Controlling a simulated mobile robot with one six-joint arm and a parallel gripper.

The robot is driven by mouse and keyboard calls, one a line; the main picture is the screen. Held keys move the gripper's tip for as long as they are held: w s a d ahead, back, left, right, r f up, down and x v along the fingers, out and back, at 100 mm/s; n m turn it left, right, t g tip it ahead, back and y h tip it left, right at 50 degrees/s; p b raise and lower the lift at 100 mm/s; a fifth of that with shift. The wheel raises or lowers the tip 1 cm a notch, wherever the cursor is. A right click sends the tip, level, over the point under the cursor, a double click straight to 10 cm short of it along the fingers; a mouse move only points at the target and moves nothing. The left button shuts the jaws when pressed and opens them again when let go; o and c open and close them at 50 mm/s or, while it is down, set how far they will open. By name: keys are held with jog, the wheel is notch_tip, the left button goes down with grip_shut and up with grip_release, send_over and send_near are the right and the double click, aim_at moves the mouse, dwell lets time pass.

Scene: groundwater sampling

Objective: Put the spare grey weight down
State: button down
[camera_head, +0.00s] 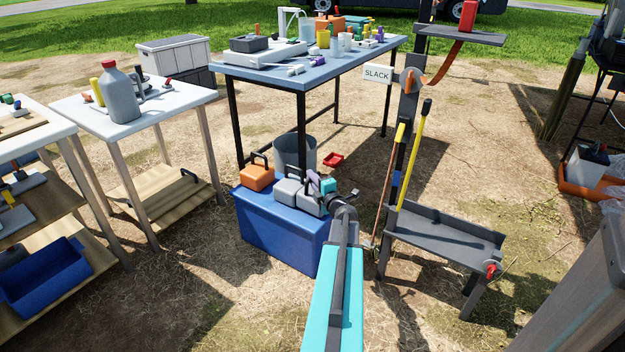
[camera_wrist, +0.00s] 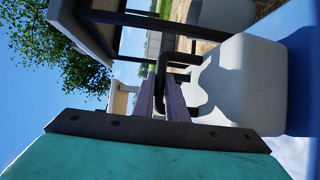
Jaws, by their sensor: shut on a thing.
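The spare grey weight (camera_head: 290,192) is a light grey block with a black handle, at the lid of the blue box (camera_head: 283,235). My gripper (camera_head: 314,178) comes in from the right and its purple fingers are shut on the handle. In the wrist view, which is turned sideways, the fingers (camera_wrist: 161,95) close around the black handle and the grey weight (camera_wrist: 245,88) lies right of them. The blue lid (camera_wrist: 303,75) is right against the weight's base; I cannot tell whether the lid bears its full load.
An orange weight (camera_head: 257,177) stands on the blue box, left of the grey one. A grey bucket (camera_head: 296,153) and a small red tray (camera_head: 334,160) are behind it. A post with a "SLACK" sign (camera_head: 377,74) and a dark bench (camera_head: 444,237) stand to the right.

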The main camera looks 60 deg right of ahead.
jog(key=shift+f, duration=0.1)
dwell(0.5)
jog(key=c, duration=1.7)
grip_release()
jog(key=shift+f, duration=0.2)
jog(key=shift+v, duration=1.05)
jog(key=p+v, duration=0.3)
jog(key=v, duration=0.8)
jog(key=shift+s+a+r, duration=0.15)
jog(key=shift+s+a, duration=0.1)
jog(key=shift+s, duration=0.05)
